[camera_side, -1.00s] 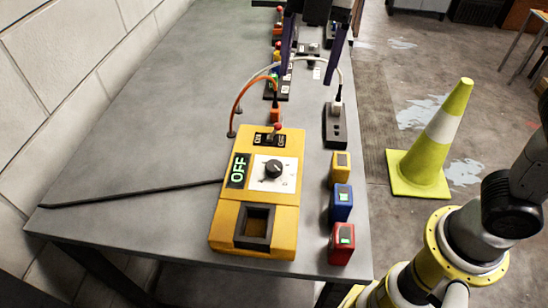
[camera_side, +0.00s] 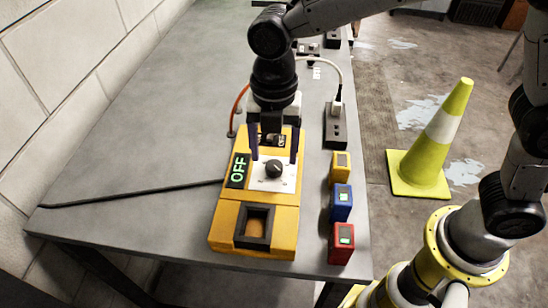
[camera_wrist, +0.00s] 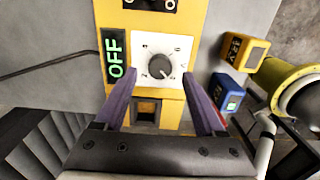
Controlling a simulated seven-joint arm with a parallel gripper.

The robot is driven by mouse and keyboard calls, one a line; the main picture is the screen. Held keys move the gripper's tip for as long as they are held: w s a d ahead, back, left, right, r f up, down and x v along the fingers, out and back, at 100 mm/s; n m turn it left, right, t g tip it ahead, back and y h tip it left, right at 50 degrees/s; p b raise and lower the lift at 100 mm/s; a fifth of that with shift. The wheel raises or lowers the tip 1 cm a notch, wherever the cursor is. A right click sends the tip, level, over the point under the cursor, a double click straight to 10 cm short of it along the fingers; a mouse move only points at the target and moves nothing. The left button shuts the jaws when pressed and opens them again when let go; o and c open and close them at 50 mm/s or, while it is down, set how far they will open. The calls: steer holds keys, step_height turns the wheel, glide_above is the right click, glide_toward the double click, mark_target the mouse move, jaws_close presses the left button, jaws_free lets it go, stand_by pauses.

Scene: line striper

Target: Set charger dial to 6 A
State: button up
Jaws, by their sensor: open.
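The yellow charger (camera_side: 228,216) stands on the grey table with a lit green OFF display (camera_side: 238,170). Its round black dial (camera_side: 273,169) sits on a white scale plate; the dial also shows in the wrist view (camera_wrist: 159,66). The scale's numbers are too small to read, so I cannot tell the setting. My gripper (camera_side: 274,158) is open, its purple fingers on either side of the dial in the side view. In the wrist view the fingers (camera_wrist: 163,84) are spread wide with the dial between and beyond their tips. I see no contact with the dial.
Yellow, blue and red blocks (camera_side: 340,204) stand in a row right of the charger. A power strip (camera_side: 334,128) with a white plug is behind them. A black cable (camera_side: 130,194) runs left. A cone (camera_side: 430,150) stands on the floor.

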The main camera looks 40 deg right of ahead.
mark_target(273, 167)
steer(key=shift+f, duration=1.45)
jaws_close()
